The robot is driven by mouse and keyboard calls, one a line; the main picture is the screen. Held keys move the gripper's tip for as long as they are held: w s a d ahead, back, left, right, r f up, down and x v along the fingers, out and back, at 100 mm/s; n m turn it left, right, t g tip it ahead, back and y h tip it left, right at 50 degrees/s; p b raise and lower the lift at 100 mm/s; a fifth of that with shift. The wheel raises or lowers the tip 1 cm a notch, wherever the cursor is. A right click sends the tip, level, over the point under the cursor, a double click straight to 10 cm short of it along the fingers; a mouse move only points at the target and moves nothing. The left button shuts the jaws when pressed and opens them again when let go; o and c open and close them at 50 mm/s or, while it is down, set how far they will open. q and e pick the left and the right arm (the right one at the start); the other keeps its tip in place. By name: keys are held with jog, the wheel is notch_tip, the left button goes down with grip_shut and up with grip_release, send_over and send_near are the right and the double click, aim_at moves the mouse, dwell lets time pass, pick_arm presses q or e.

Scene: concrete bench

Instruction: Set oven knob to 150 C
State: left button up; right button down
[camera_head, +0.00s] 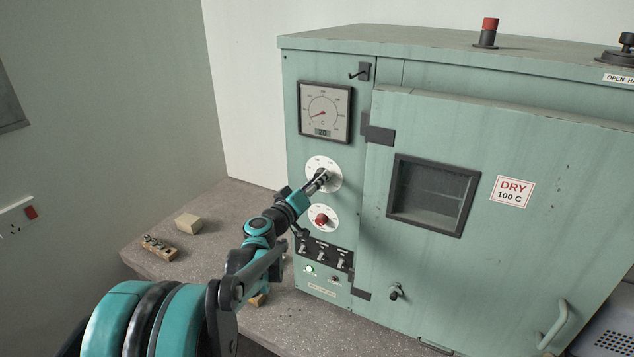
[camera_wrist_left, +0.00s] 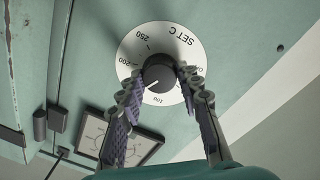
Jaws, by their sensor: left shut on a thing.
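The pale green oven (camera_head: 440,140) carries a white round dial plate (camera_head: 313,165) with a dark knob at its centre, below the square gauge. In the left wrist view the dark knob (camera_wrist_left: 159,75) sits on the plate (camera_wrist_left: 157,42), marked SET C, with 250 and 200 readable. A pale line on the knob points down-left, between the 200 mark and a number at the bottom. The left finger covers that part of the scale. My left gripper (camera_head: 322,179) is shut on the knob, its fingers on either side (camera_wrist_left: 158,82). My right gripper is not in view.
A temperature gauge (camera_head: 324,112) is above the dial, its red needle low. A red knob (camera_head: 321,220) on a second dial and a row of switches (camera_head: 323,253) are below. A wooden block (camera_head: 188,223) and a small slotted piece (camera_head: 160,248) lie on the bench.

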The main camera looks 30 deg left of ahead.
pick_arm(q)
jog(key=shift+f, duration=0.1)
jog(key=o, duration=1.2)
jog(key=shift+c, duration=0.2)
jog(key=s, duration=1.2)
jog(key=shift+a+f, duration=0.15)
jog(key=shift+a, duration=0.1)
